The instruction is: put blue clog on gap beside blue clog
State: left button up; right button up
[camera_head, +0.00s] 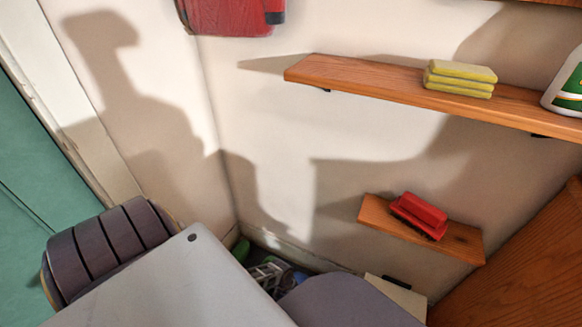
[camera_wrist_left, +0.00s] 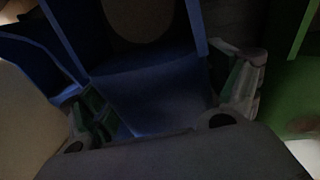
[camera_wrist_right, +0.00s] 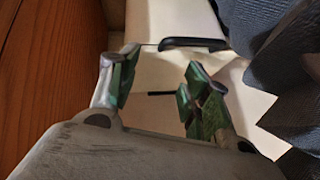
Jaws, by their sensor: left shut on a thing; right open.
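My left gripper (camera_wrist_left: 162,98) is shut on a blue clog (camera_wrist_left: 150,88), which fills the space between its fingers in the dark left wrist view. Another blue thing (camera_wrist_left: 38,50), perhaps the other blue clog, shows at the left of that view. In the head view the left gripper (camera_head: 267,273) is low near the wall corner and partly hidden by my own arm. The gap itself cannot be made out. My right gripper (camera_wrist_right: 158,80) is open and empty, facing a pale surface with a black handle.
A green thing (camera_wrist_left: 290,75) stands right of the held clog; green also shows by the corner (camera_head: 241,250). A longer shelf (camera_head: 350,75) holds yellow sponges (camera_head: 460,79). A wooden panel (camera_wrist_right: 45,60) borders the right gripper.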

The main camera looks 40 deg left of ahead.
aim_at(291, 301)
dwell(0.3)
pick_arm(q)
jog(key=shift+f+b, duration=1.25)
jog(key=shift+f, duration=0.6)
jog(key=shift+f, duration=0.1)
jog(key=o, duration=1)
jog(key=shift+o, duration=0.3)
jog(key=shift+r, duration=0.2)
